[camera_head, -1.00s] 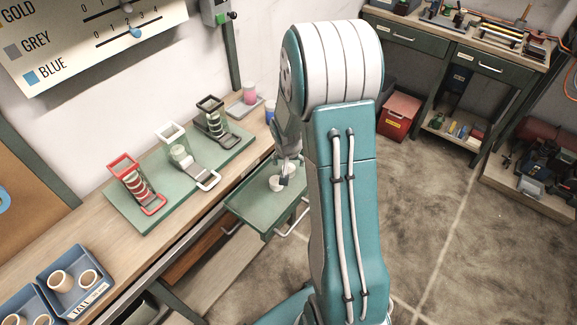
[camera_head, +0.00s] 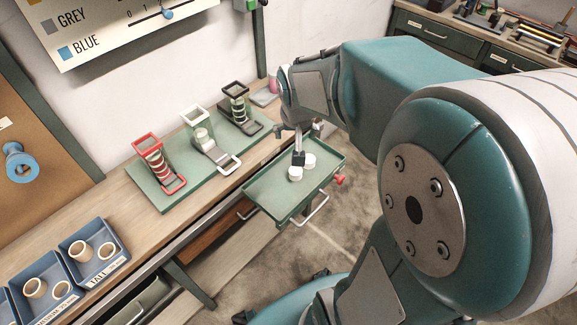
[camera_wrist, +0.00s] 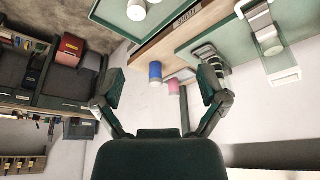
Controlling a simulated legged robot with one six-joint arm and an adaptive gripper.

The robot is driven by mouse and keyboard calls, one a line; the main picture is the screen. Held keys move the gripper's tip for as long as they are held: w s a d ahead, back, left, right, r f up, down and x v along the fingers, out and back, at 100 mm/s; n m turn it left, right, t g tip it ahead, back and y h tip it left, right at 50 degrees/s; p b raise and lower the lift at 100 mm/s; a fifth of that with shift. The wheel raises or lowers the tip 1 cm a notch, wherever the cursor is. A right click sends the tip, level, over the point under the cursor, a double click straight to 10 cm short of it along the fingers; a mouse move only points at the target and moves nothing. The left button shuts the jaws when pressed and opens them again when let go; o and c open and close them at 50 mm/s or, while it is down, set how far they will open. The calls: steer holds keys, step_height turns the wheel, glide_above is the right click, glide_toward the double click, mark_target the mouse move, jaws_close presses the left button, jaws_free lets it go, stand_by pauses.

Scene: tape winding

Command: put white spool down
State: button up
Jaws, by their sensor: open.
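Two white spools stand close together on the green tray; the nearer white spool (camera_head: 295,174) and the farther one (camera_head: 309,160) are in the head view. White spools also show at the top edge of the wrist view (camera_wrist: 136,11), partly cut off. My gripper (camera_head: 299,150) is over the tray near them in the head view. In the wrist view my gripper (camera_wrist: 160,90) has its fingers wide apart with nothing between them. The green tray (camera_head: 276,199) has a wire handle at its front.
On the bench, a green board (camera_head: 164,194) bears a red rack (camera_head: 147,146), a white rack (camera_head: 194,119) and a black rack (camera_head: 235,93), each holding spools. Blue bins (camera_head: 92,252) hold tan spools. A blue spool (camera_wrist: 155,71) and pink spool (camera_wrist: 173,87) show beyond my fingers.

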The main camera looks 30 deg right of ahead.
steer(key=s+a+r+n+t, duration=0.1)
steer(key=s+a+r+n, duration=0.1)
steer(key=s+a+r, duration=0.2)
steer(key=s+a+r+n+t+y, duration=0.1)
steer(key=s+a+r, duration=0.3)
steer(key=s, duration=0.6)
steer(key=shift+s+a+n+y, duration=0.2)
steer(key=shift+a+n+y, duration=0.1)
steer(key=shift+a+n, duration=0.6)
steer(key=shift+r, duration=0.1)
